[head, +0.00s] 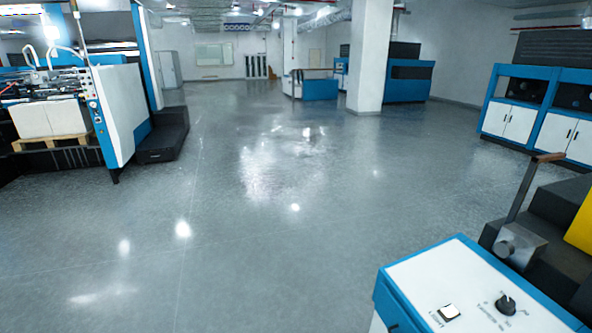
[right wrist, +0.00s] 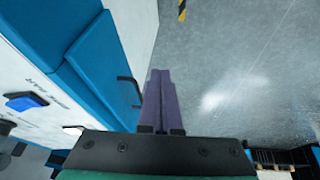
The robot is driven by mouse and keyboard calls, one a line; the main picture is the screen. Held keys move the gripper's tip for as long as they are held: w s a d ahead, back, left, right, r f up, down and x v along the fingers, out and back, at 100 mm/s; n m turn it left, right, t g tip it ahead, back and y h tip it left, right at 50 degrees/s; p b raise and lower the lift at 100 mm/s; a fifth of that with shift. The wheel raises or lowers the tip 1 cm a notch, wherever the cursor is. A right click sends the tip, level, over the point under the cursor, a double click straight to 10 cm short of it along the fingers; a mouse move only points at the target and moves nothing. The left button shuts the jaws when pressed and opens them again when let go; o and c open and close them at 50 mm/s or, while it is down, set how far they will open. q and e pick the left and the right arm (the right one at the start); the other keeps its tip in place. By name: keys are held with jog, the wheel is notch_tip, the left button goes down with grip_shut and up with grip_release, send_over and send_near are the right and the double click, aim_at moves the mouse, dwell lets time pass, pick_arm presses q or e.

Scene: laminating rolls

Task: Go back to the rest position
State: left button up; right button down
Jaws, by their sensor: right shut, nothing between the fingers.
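My right gripper (right wrist: 160,74) shows in the right wrist view with its two purple fingers together and nothing between them. It is over or beside the blue side of a machine (right wrist: 92,62) and near a black handle on it, with no clear contact. I cannot judge the gap. Neither gripper shows in the head view, and my left gripper is in no view.
In the head view, a blue-and-white control panel (head: 455,285) with a knob (head: 505,305) and a lever (head: 522,190) stands at the lower right. A large press (head: 120,110) stands at the left. The grey floor (head: 250,210) between is clear. A white pillar (head: 369,60) stands farther back.

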jog(key=s+a+f+g+b, duration=0.1)
jog(key=s+f+b, duration=0.2)
jog(key=f, duration=1.2)
jog(key=s+f+g+b, duration=0.1)
jog(key=s+f+b, duration=0.15)
jog(key=f, duration=1.35)
jog(key=s+d+f+g+b, duration=0.1)
jog(key=s+f+b, duration=0.3)
jog(key=s+f, duration=1.1)
notch_tip(320, 180, down, 2)
jog(key=shift+s+d+f+n+g, duration=0.15)
jog(key=shift+s+d+n+g, duration=0.2)
jog(key=shift+d, duration=0.45)
